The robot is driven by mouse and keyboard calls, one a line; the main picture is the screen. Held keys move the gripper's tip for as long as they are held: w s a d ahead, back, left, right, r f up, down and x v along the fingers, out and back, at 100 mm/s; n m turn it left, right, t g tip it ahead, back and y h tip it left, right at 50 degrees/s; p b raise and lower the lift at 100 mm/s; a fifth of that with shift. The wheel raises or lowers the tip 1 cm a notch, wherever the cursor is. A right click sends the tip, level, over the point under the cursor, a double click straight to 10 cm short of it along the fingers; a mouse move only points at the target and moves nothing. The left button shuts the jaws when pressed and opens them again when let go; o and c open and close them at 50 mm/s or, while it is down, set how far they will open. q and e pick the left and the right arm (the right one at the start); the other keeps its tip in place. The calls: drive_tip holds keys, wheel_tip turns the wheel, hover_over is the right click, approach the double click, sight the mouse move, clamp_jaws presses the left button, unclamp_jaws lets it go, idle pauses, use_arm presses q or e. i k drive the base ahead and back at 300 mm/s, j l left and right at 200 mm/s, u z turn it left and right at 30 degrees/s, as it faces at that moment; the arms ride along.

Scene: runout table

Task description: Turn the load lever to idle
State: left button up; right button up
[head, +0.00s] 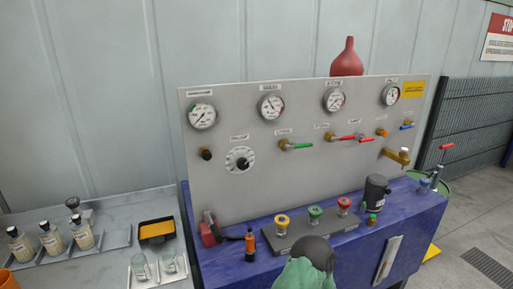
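The load lever cannot be named for certain, because the labels are too small to read. A small red block with a dark lever (209,230) stands at the left end of the blue bench, in front of the grey panel (330,190). A round dial with a black knob (240,160) is on the panel's left side. Green-handled (298,145) and red-handled (345,138) valve levers sit mid-panel, their handles roughly level. Neither of my grippers shows in the head view.
Yellow, green and red knobs (316,215) stand on a plate on the blue bench (222,272). A dark cylinder (376,192) is to their right, an orange-and-black bottle (250,243) to their left. A green shape with a dark top (305,268) blocks the front edge. Bottles (52,240) stand left.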

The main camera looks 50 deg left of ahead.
sight(287, 146)
drive_tip(key=u, duration=1.5)
